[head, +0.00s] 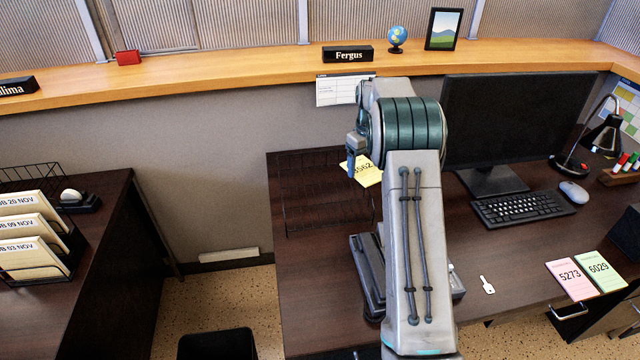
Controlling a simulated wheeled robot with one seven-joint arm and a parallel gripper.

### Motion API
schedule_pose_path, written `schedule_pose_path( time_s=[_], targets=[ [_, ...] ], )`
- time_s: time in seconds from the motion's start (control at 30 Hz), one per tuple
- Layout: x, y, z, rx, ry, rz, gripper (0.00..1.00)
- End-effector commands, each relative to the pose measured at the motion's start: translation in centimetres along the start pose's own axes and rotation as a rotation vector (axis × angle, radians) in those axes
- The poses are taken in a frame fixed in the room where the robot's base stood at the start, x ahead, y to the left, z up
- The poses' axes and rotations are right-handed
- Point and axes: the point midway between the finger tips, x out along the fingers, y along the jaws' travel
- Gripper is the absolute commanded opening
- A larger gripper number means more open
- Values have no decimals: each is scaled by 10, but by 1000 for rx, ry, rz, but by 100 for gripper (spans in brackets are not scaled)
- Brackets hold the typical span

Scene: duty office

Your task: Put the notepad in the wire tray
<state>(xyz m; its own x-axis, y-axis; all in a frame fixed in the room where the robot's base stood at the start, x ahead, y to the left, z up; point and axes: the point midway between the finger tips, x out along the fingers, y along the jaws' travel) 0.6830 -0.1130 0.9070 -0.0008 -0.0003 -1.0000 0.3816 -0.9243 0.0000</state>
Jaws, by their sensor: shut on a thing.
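My gripper (357,160) points down and is shut on a yellow notepad (369,174) with a number on it. The arm hides part of the pad and of the gripper. A dark wire tray (287,212) lies on the left part of the desk, hard to make out against the dark wood. In the head view the notepad overlaps the right side of this tray. I cannot tell how high it is above it.
A pink pad (568,277) and a green pad (601,271) lie at the desk's right. A key (487,285), keyboard (522,207) and monitor (516,120) are right of my arm. A dark device (368,270) stands beside my arm. The desk's front left is clear.

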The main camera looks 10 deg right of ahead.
Motion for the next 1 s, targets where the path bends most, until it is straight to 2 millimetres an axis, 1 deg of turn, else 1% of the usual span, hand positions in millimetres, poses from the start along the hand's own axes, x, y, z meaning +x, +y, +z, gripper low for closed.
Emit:
schedule_pose_path(
  time_s=[0.17,0.33,0.4,0.5,0.6,0.77,0.9,1.0],
  targets=[
    [19,-32,-17,-8,-4,-2,54],
    [42,-66,-36,-8,-3,-2,54],
    [51,-78,-43,-6,-2,-1,54],
    [60,-90,-50,-2,-2,-1,54],
    [66,-97,-54,-2,-1,0,54],
    [75,-99,-55,0,-3,-1,54],
    [95,-99,-54,0,-4,-1,54],
    [106,-99,-55,0,-2,-1,54]
  ],
)
